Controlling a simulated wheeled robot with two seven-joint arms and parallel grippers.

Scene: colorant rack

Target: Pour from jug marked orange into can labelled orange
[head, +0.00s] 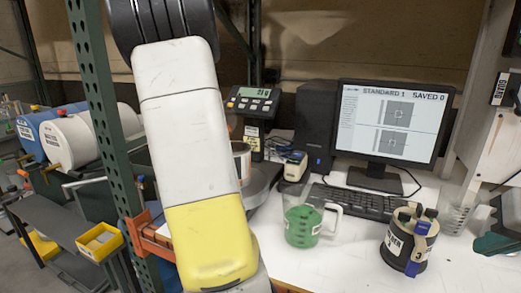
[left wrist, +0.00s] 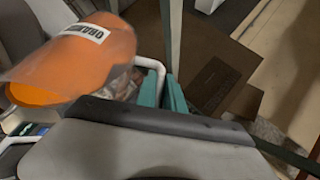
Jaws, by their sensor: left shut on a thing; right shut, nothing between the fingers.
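The jug marked orange (left wrist: 85,55) fills the upper left of the left wrist view. It holds orange colour, is tilted, and its label is upside down and partly readable. My left gripper (left wrist: 160,85) is shut on the jug's white handle (left wrist: 150,64). In the head view my left arm hides that gripper and the jug. A can (head: 241,160) shows partly behind my left arm, beside the scale display; its label cannot be read, so I cannot tell whether it is the orange can. My right gripper (head: 488,243) is shut and empty at the right edge.
A green rack post (head: 100,120) stands left of my arm.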

